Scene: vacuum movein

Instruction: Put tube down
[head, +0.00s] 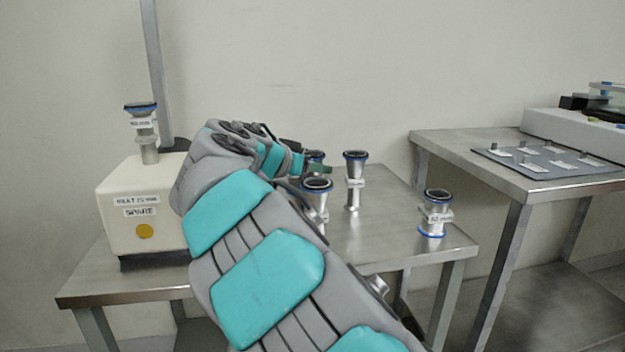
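Several metal tubes with blue-ringed black ends stand on the steel table (385,235). One upright tube (355,185) with a white label is near the back. Another tube (317,186) stands closer, partly hidden by my arm. A wider tube (436,215) stands near the right edge. My gripper (322,168) is over the table's middle, pointing right, beside a tube top (315,156) that it partly hides. Its fingers are small and largely covered, so I cannot tell whether they are open, or shut on that tube.
A white pump box (145,200) labelled SPARE stands at the table's left with a tube (147,130) upright on it. A grey post rises behind it. A second table (455,155) at right carries a dark panel (545,161) with small labelled parts. The table's front right is clear.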

